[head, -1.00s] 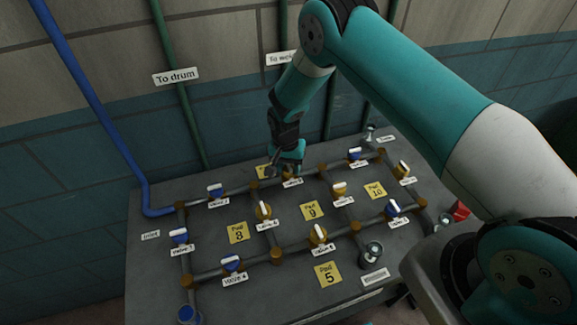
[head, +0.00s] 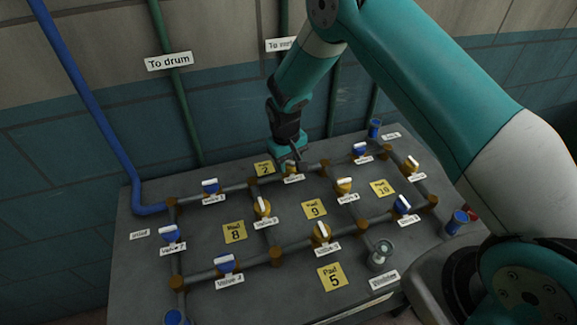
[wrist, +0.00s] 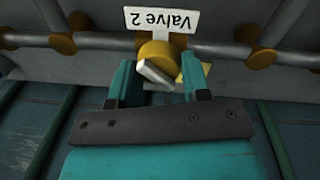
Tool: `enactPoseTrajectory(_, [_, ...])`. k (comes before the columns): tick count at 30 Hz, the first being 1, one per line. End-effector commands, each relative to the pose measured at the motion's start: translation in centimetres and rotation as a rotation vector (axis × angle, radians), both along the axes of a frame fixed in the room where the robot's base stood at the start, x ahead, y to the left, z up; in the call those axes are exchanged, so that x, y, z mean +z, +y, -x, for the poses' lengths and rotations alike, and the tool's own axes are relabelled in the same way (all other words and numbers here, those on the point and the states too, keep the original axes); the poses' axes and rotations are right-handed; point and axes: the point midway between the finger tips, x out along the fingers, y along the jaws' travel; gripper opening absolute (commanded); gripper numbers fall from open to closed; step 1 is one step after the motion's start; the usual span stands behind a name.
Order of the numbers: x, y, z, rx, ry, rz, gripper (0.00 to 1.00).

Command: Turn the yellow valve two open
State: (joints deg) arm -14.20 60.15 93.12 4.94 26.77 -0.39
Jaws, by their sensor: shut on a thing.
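Yellow valve two (head: 291,170) sits on the back pipe run of the grey panel, partly hidden by my gripper in the head view. In the wrist view its round yellow body (wrist: 158,50) is below the upside-down "Valve 2" label (wrist: 162,20). Its pale bar handle (wrist: 155,75) lies slanted to the pipe. My gripper (wrist: 157,82) has one teal finger on each side of the valve and is shut on it. In the head view my gripper (head: 290,152) reaches down to the valve from behind.
The grey panel (head: 150,275) carries a pipe grid with several blue and yellow valves close by, including a blue one (head: 210,187) to the left. Yellow pads such as Pad 2 (head: 264,168) lie between pipes. The wall (head: 60,140) stands close behind.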

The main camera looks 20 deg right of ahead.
Motion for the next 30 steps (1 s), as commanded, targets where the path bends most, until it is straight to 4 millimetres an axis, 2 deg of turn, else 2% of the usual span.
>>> enactPoseTrajectory(18, [-0.19, 0.02, 0.22, 0.554, 0.001, 0.001, 0.2])
enactPoseTrajectory(30, [-0.1, 0.05, 0.28, 0.746, 0.001, 0.0, 0.2])
